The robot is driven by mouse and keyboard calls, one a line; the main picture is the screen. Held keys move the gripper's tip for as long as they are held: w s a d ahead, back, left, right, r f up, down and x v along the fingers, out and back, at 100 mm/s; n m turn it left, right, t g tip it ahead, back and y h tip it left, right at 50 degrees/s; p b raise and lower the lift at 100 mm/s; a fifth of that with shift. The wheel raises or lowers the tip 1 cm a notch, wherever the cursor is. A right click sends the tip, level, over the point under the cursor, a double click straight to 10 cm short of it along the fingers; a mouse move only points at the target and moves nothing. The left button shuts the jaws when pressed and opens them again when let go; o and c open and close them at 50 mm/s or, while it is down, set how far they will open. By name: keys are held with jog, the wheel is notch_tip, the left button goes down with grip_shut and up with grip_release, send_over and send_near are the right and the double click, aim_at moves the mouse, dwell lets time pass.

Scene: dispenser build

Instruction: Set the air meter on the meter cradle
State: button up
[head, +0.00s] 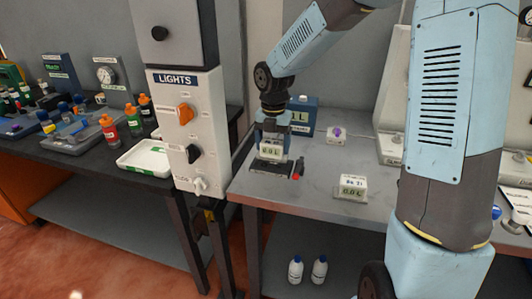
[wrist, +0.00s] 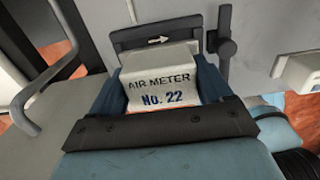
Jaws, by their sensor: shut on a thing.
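My gripper (head: 272,138) points down over the left part of the grey bench and is shut on a pale air meter (head: 270,151) with a small display. In the wrist view the meter (wrist: 160,82) reads "AIR METER No. 22" and sits between my two blue fingers. The dark meter cradle (head: 268,168) is right below the meter, with a red and black lever at its right side. The cradle's dark plate with a white arrow (wrist: 158,41) shows just beyond the meter. I cannot tell whether meter and cradle touch.
A second meter marked No 21 (head: 352,188) stands to the right on the bench. A blue display box (head: 301,115) and a small white box with a purple knob (head: 338,135) are behind. The LIGHTS panel (head: 187,125) rises close on the left. Bare bench lies in front.

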aim_at(272, 152)
jog(key=shift+w+a+f, duration=0.15)
jog(key=shift+f, duration=0.25)
notch_tip(272, 152, down, 3)
jog(key=shift+r, duration=0.15)
jog(key=o, duration=1.3)
jog(key=shift+o, duration=0.2)
